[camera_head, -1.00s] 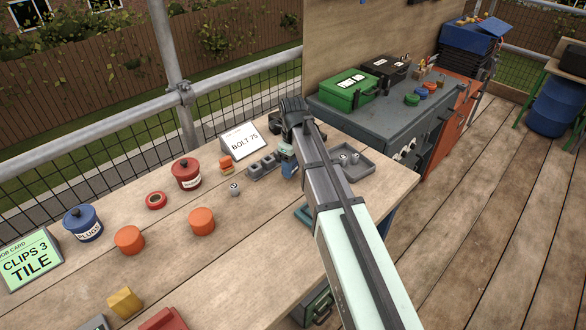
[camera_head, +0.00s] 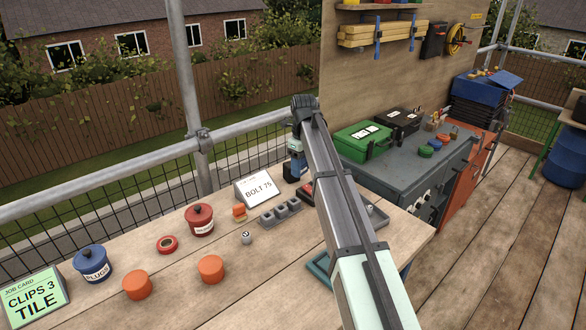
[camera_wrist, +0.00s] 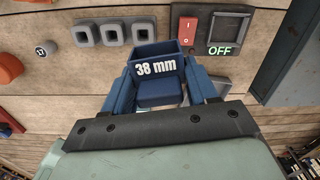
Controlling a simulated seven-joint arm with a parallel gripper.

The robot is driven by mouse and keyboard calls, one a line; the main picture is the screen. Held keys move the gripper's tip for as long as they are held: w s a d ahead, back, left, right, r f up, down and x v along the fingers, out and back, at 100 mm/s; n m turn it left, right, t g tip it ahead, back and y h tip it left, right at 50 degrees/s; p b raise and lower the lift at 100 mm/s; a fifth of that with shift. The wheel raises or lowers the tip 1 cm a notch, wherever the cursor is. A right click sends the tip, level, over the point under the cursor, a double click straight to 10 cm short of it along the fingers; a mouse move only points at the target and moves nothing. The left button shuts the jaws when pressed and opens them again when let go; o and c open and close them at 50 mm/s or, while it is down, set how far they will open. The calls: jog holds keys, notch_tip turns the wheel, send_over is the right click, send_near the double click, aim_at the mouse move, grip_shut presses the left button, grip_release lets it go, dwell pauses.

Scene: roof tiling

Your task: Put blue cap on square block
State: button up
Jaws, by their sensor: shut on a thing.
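My gripper (camera_wrist: 160,88) is shut on a blue square box (camera_wrist: 160,62) marked "38 mm", with a blue finger on each side of it. In the head view the gripper (camera_head: 296,168) is above the back of the bench, right of the "BOLT 75" card; my arm partly hides it. A row of grey square blocks with hollow tops (camera_head: 280,212) sits on the bench below; it also shows at the top left of the wrist view (camera_wrist: 113,32). A round blue cap (camera_head: 435,145) lies on the grey cabinet. I cannot tell which block is the task's square block.
Orange caps (camera_head: 211,268), a red pot (camera_head: 200,220), a blue pot (camera_head: 91,263) and a small numbered ball (camera_head: 246,237) stand on the bench. A red switch (camera_wrist: 187,30) and an "OFF" display (camera_wrist: 221,50) are beside the blocks. The front of the bench is mostly bare.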

jog(key=w+a+r+n, duration=0.1)
jog(key=w+a+r, duration=0.1)
jog(key=w, duration=0.6)
jog(key=w+a+r, duration=0.2)
jog(key=w, duration=0.5)
jog(key=shift+n, duration=0.8)
jog(key=f, duration=0.9)
jog(key=shift+d+f, duration=0.2)
jog(key=shift+f, duration=0.15)
jog(key=shift+f, duration=0.15)
jog(key=o, duration=1)
notch_tip(320, 180, up, 12)
jog(key=shift+r, duration=0.15)
